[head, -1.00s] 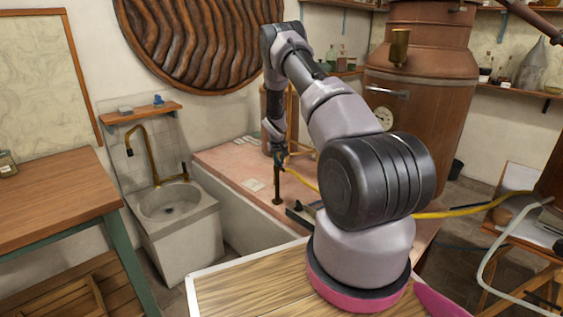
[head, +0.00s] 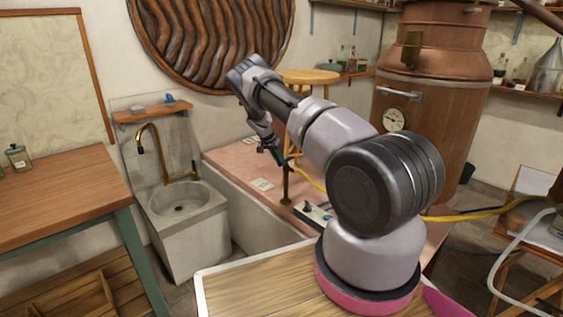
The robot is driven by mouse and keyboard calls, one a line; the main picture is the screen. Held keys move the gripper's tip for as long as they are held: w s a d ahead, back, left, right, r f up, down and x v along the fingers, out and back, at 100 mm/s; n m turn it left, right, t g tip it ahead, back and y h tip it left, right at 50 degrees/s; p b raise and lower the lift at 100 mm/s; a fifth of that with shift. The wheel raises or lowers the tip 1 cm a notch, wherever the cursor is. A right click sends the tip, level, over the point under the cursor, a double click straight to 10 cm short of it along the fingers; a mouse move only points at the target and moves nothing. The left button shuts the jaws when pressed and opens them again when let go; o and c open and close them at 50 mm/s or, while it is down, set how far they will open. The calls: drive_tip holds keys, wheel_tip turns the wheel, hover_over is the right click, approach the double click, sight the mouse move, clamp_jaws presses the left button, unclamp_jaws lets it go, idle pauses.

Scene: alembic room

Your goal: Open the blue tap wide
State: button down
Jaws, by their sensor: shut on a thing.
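A thin dark standpipe (head: 286,186) rises from the pink tiled ledge, with a yellow hose running from near its top. The blue tap (head: 280,158) seems to be at the top of this pipe; only a small blue-green bit shows there, and its handle angle is too small to tell. My gripper (head: 275,153) is at the pipe's top, slightly to its left, shut on what looks like the tap's handle. My arm reaches over from the right, and the fingers are small and partly hidden.
The pink ledge (head: 235,160) carries a pale card and a dark-knobbed box (head: 312,212) near the pipe. A round wooden stool (head: 310,76) and copper still (head: 425,75) stand behind. A stone sink (head: 180,208) with a brass spout is left, beside a wooden table (head: 60,195).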

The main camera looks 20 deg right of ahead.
drive_tip(key=shift+w+a+m, duration=0.15)
drive_tip(key=shift+w+m, duration=0.05)
drive_tip(key=shift+m, duration=0.3)
drive_tip(key=shift+g, duration=0.3)
drive_tip(key=c, duration=0.8)
unclamp_jaws()
drive_tip(key=shift+o, duration=0.2)
drive_tip(key=shift+r, duration=0.1)
drive_tip(key=v, duration=1)
drive_tip(key=shift+a+r, duration=0.2)
drive_tip(key=shift+r, duration=0.05)
drive_tip(key=shift+w, duration=0.1)
